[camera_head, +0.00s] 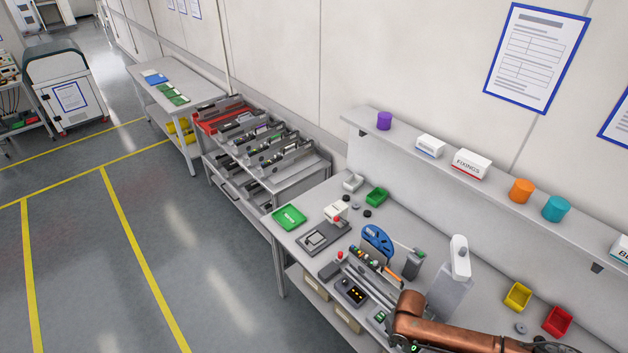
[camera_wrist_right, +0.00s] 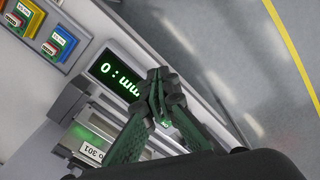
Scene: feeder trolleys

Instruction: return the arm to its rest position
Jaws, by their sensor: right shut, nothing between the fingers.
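My right arm (camera_head: 450,328) is copper-coloured and comes in at the bottom right of the head view, over the front of the workbench (camera_head: 315,262). Its gripper lies at or below the lower edge there and hardly shows. In the right wrist view my right gripper (camera_wrist_right: 160,90) has its dark green fingers together with nothing between them. It is in front of a small display (camera_wrist_right: 115,75) with green characters. I cannot tell the gap between them. My left arm and gripper are not in view.
The bench holds a green tray (camera_head: 290,217), a blue part (camera_head: 378,240) and a grey-white upright device (camera_head: 456,270). A shelf (camera_head: 500,192) with boxes and cylinders runs behind. A feeder trolley (camera_head: 285,185) stands left of the bench. The floor (camera_head: 205,270) farther left is clear.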

